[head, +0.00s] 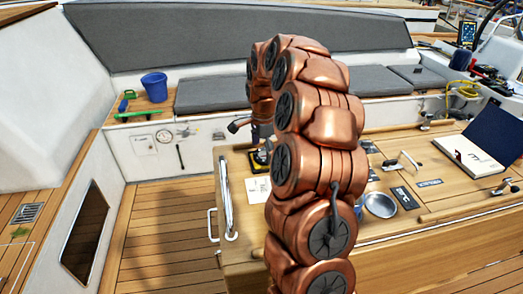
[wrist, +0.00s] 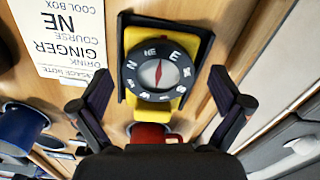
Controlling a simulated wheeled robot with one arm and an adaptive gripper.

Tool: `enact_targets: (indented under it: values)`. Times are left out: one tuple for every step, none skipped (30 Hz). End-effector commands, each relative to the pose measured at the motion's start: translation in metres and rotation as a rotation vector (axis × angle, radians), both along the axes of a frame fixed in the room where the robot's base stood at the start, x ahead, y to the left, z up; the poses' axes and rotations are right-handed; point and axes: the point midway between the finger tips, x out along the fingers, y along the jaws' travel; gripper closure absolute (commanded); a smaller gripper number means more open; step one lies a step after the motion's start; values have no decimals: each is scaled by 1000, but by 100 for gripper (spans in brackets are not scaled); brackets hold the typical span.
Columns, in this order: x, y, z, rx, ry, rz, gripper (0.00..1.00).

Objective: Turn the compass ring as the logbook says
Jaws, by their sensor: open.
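The compass (wrist: 158,73) has a dark ring with white letters, a yellow base and a red-and-white needle. It sits in a black bracket (wrist: 205,45) on the wooden table. NE is near the top of the ring, slightly left, with E to its right. My gripper (wrist: 160,104) is open, its fingers apart on either side of the compass's near end, and it holds nothing.
A red object (wrist: 150,135) lies just below the compass in the wrist view, and a blue mug (wrist: 20,127) stands at left. A blue bucket (head: 154,86) stands on the far bench.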

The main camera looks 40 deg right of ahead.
Motion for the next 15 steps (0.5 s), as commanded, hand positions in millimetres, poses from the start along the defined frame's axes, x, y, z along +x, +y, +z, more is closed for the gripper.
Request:
enact_targets:
  values:
    - [0, 0, 0, 0, 0, 0, 0]
    - [0, 0, 0, 0, 0, 0, 0]
    - [0, 0, 0, 0, 0, 0, 0]
    - [0, 0, 0, 0, 0, 0, 0]
    - [0, 0, 0, 0, 0, 0, 0]
    - [0, 0, 0, 0, 0, 0, 2]
    - [0, 0, 0, 0, 0, 0, 5]
    - [0, 0, 0, 0, 0, 0, 8]
    - [0, 0, 0, 0, 0, 0, 12]
    - [0, 0, 0, 0, 0, 0, 16]
    - [0, 0, 0, 0, 0, 0, 19]
    - [0, 0, 0, 0, 0, 0, 23]
    - [0, 0, 0, 0, 0, 1, 26]
    - [0, 0, 0, 0, 0, 1, 29]
    - [0, 0, 0, 0, 0, 1, 33]
